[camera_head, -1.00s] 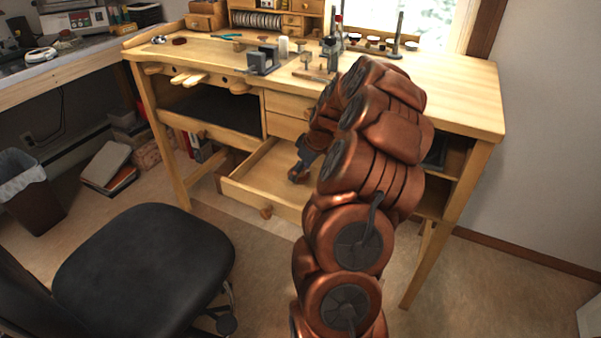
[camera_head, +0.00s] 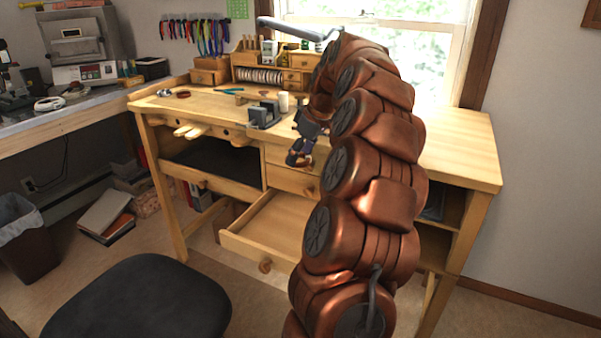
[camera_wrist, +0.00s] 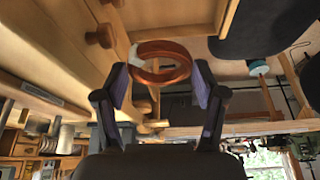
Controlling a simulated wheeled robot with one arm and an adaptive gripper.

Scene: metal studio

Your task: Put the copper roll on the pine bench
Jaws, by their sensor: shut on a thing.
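The copper roll (camera_wrist: 165,76) is a ring of coppery strip with a pale patch on one side, seen in the wrist view. My gripper (camera_wrist: 160,82) is shut on it, one finger on each side. In the head view my gripper (camera_head: 300,156) is in front of the pine bench (camera_head: 462,150), near the height of its front edge and above the open drawer. The roll is too small and partly covered there to make out well. My copper-coloured arm hides the middle right of the bench top.
The open drawer (camera_head: 268,228) juts from the bench front and looks empty. A small dark vise (camera_head: 264,115), a white cylinder (camera_head: 283,102) and pliers (camera_head: 228,91) are on the bench top. Its right end is bare. A black chair (camera_head: 140,300) stands in front at left.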

